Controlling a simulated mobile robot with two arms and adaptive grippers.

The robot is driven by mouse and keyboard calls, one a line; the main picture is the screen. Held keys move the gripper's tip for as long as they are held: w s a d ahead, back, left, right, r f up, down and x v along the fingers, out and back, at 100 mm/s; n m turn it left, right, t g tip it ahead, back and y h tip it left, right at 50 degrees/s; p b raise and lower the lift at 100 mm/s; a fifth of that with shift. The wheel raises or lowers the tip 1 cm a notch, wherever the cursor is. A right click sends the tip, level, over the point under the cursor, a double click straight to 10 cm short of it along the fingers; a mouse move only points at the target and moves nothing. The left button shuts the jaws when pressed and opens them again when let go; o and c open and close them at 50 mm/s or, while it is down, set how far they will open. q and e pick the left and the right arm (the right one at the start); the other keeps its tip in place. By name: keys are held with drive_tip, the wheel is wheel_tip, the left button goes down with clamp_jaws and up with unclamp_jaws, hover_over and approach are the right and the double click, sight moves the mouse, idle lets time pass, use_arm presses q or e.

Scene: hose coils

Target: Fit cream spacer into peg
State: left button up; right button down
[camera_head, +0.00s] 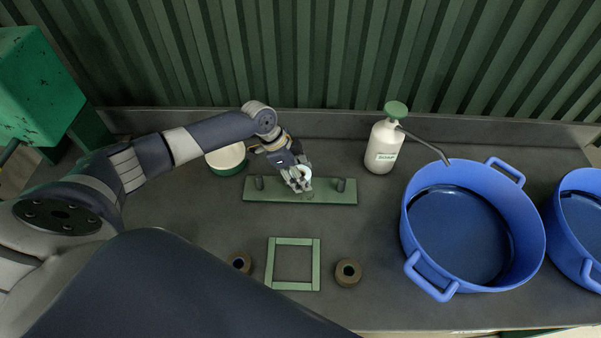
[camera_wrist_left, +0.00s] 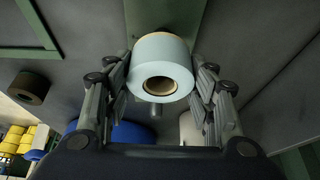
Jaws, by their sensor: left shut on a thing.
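My left gripper (camera_head: 300,182) is shut on the cream spacer (camera_head: 306,170), a pale ring with a round hole. In the left wrist view the spacer (camera_wrist_left: 160,45) sits between both fingers, with its hole facing the camera. The gripper holds it over the middle of a green board (camera_head: 285,197). A dark peg (camera_head: 259,183) stands near the board's left end and another peg (camera_head: 340,185) near its right end. A peg (camera_wrist_left: 155,109) shows just below the spacer in the wrist view. I cannot tell the gap between spacer and board. My right gripper is not in view.
A green square frame (camera_head: 270,264) lies in front, between two brown rings (camera_head: 348,272) (camera_head: 240,262). A white bottle (camera_head: 381,155) and a blue tub (camera_head: 520,255) stand to the right. A white-topped round container (camera_head: 226,158) stands behind left. A corrugated wall closes the back.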

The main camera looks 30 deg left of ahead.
use_arm(q)
drive_tip(key=shift+f+b, duration=1.25)
drive_tip(key=shift+f, duration=0.6)
drive_tip(key=o, duration=1.3)
drive_tip(key=v, duration=1.2)
